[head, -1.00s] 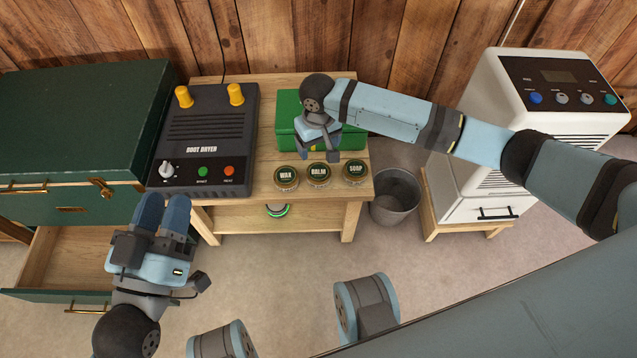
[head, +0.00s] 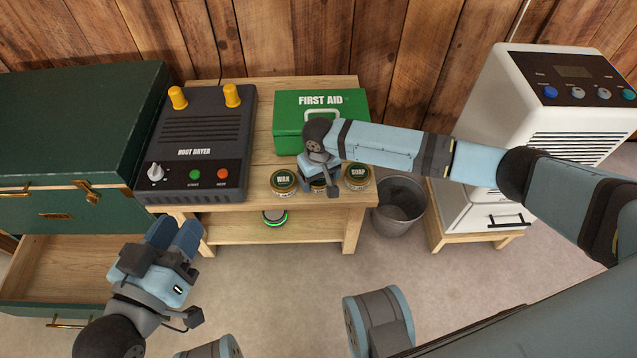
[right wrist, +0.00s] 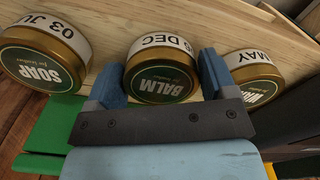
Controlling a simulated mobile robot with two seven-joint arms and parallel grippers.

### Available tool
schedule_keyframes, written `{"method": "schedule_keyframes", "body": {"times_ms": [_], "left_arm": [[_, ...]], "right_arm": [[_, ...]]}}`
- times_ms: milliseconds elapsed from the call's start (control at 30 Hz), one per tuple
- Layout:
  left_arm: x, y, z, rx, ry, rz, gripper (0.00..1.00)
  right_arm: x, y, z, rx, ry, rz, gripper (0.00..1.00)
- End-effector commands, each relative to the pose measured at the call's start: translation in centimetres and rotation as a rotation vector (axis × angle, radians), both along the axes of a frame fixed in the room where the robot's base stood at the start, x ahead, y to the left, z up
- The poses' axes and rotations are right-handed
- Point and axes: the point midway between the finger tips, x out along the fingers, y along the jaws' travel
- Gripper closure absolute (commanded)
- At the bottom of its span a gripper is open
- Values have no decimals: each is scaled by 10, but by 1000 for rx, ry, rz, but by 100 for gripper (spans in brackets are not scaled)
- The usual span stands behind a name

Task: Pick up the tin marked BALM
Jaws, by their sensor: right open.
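The BALM tin (right wrist: 163,82) is round, with a gold rim, a dark green lid and a white band reading DEC. In the right wrist view it sits between the two blue fingers of my right gripper (right wrist: 160,75), which is open. In the head view my right gripper (head: 319,186) is over the tin and mostly hides it. The SOAP tin (head: 358,176) stands to its right and the WAX tin (head: 284,183) to its left.
The tins stand along the front edge of a wooden table (head: 240,204). A green first aid box (head: 292,108) is behind them, and the boot dryer (head: 195,150) is left. A grey bucket (head: 400,205) and white appliance (head: 470,205) are right. A green chest's drawer (head: 70,265) is open.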

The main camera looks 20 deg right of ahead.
Motion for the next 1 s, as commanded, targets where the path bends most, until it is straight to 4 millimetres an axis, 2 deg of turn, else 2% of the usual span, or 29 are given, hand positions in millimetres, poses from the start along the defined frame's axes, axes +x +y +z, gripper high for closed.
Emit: {"method": "schedule_keyframes", "body": {"times_ms": [233, 267, 400, 767, 867, 1000], "left_arm": [[0, 0, -1, 4, 7, -3, 63], [0, 0, -1, 4, 7, -3, 63], [0, 0, -1, 3, 6, -2, 63], [0, 0, 2, 2, 2, -1, 63], [1, 1, 10, -5, -15, 5, 63], [0, 1, 29, -39, -61, 25, 63]], "right_arm": [[0, 0, -1, 1, -1, 0, 22], [0, 0, -1, 1, -1, 0, 27], [0, 0, -1, 1, -1, 0, 56], [0, 0, 4, 1, -1, 0, 56], [0, 0, 14, 1, -1, 0, 56], [0, 1, 40, 2, -2, 0, 56]]}}
